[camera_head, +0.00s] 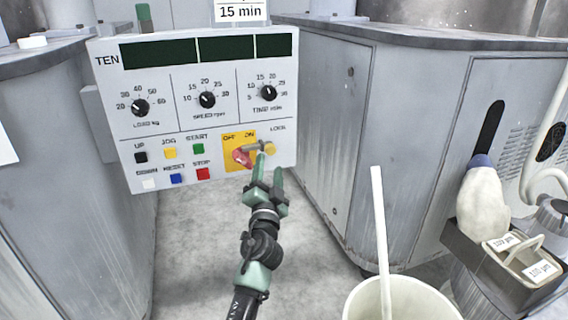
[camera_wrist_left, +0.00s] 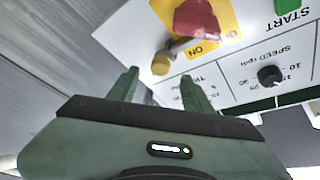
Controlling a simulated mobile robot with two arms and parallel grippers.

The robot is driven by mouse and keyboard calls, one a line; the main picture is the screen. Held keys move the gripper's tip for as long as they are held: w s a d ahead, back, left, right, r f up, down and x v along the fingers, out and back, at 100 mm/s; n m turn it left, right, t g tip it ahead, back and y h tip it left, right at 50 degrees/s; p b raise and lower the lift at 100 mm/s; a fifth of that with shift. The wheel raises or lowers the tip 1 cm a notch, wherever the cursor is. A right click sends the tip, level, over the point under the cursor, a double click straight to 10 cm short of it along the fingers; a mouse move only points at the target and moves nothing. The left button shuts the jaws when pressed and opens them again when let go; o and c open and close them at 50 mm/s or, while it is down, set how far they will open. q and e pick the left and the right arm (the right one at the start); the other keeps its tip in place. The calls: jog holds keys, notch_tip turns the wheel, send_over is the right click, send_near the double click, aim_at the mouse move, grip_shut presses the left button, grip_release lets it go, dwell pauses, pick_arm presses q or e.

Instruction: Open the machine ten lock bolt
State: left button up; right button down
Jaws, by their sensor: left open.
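The machine ten panel (camera_head: 210,120) is a white board marked TEN. On its yellow OFF/ON plate (camera_head: 229,143) sits a red switch handle (camera_head: 241,157). The lock bolt (camera_head: 257,147) is a short rod with a brass-yellow knob, under the word LOCK, right beside the red handle. In the left wrist view the bolt's knob (camera_wrist_left: 160,65) lies just ahead of my fingertips, with the red handle (camera_wrist_left: 197,20) beyond it. My left gripper (camera_head: 268,165) is open and empty, just below the knob. Its two fingers also show in the wrist view (camera_wrist_left: 158,83). My right gripper is out of view.
Grey machine cabinets stand left (camera_head: 60,130) and right (camera_head: 335,110) of the panel. A pale bucket (camera_head: 400,300) with a white stick stands at front right. A dark holder (camera_head: 490,255) with a bottle and labelled containers is beside it. The floor between the cabinets is clear.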

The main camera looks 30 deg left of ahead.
aim_at(270, 152)
pick_arm(q)
jog(key=x, duration=0.7)
jog(key=shift+w+a+r, duration=0.1)
jog(key=shift+w+a, duration=0.15)
grip_shut()
dwell(1.1)
